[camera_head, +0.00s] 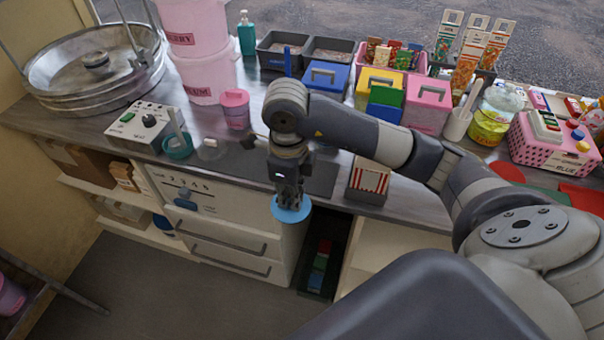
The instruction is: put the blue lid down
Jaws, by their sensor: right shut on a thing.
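The blue lid (291,213) is a round, light blue disc with a raised middle part. My right gripper (290,199) points down and is shut on the middle of the lid. The fingers hide part of it. In the picture the lid overlaps the front edge of the counter (325,178), above the white drawer cabinet (230,232). I cannot tell how high the lid is or whether it touches anything below. My left gripper is out of view.
A dark mat lies behind the lid. A red-and-white striped box (369,180) stands to its right, and a pink-lidded jar (235,108) farther back left. Blue, yellow and pink boxes (428,105) crowd the back. A control box (143,125) and a metal pan (98,72) stand left.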

